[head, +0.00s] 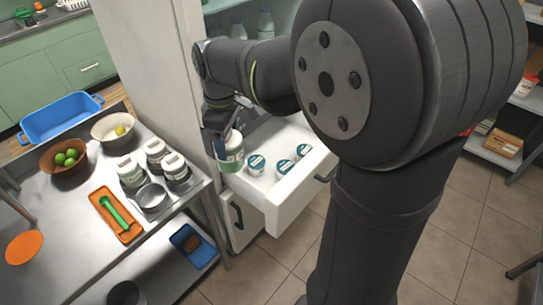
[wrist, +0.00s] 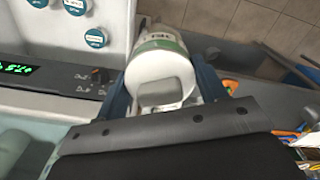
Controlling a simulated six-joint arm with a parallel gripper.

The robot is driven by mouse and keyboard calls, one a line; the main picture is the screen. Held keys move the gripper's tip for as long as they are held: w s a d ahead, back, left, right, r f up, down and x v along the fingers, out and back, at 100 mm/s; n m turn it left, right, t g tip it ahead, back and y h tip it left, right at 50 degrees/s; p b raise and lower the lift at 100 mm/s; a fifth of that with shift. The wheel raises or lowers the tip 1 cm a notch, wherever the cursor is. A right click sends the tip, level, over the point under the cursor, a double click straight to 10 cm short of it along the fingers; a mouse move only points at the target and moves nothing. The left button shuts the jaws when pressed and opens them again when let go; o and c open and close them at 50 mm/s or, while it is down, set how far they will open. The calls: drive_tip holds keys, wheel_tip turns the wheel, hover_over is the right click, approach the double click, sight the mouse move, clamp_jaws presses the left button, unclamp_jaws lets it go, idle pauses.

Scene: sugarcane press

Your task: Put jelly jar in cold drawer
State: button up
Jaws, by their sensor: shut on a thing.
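My gripper (head: 221,138) is shut on a white jar (head: 231,158) with a green label band, the one I take for the jelly jar. In the wrist view the jar (wrist: 160,62) sits between the two blue-grey fingers, its round end toward the camera; its label is not readable. The white cold drawer (head: 297,196) is pulled open. The jar is held at the drawer's left side in the head view, and outside its side wall in the wrist view. Its exact height above the rim is hard to tell.
Several teal-lidded cups (head: 256,165) stand in the drawer, with bare floor around them. A steel table (head: 75,225) at left holds other white jars (head: 131,171), bowls and an orange tray (head: 115,216). The tall fridge side (head: 150,70) stands behind the gripper.

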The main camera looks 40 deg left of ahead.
drive_tip(key=w+r, duration=0.3)
drive_tip(key=w, duration=0.3)
drive_tip(key=w+a+f+m, duration=0.2)
drive_tip(key=w+f+m, duration=0.4)
drive_tip(key=f, duration=0.5)
drive_tip(key=w+f+m, duration=0.1)
drive_tip(key=f+m, duration=0.1)
drive_tip(key=f, duration=0.5)
drive_tip(key=w+f+m, duration=0.1)
drive_tip(key=f+m, duration=0.2)
drive_tip(key=f, duration=0.5)
drive_tip(key=w+f+m, duration=0.1)
drive_tip(key=f+m, duration=0.2)
drive_tip(key=f, duration=0.4)
drive_tip(key=shift+f, duration=0.35)
drive_tip(key=shift+s, duration=0.1)
drive_tip(key=shift+f, duration=0.15)
drive_tip(key=o, duration=1.7)
drive_tip(key=shift+c, duration=0.2)
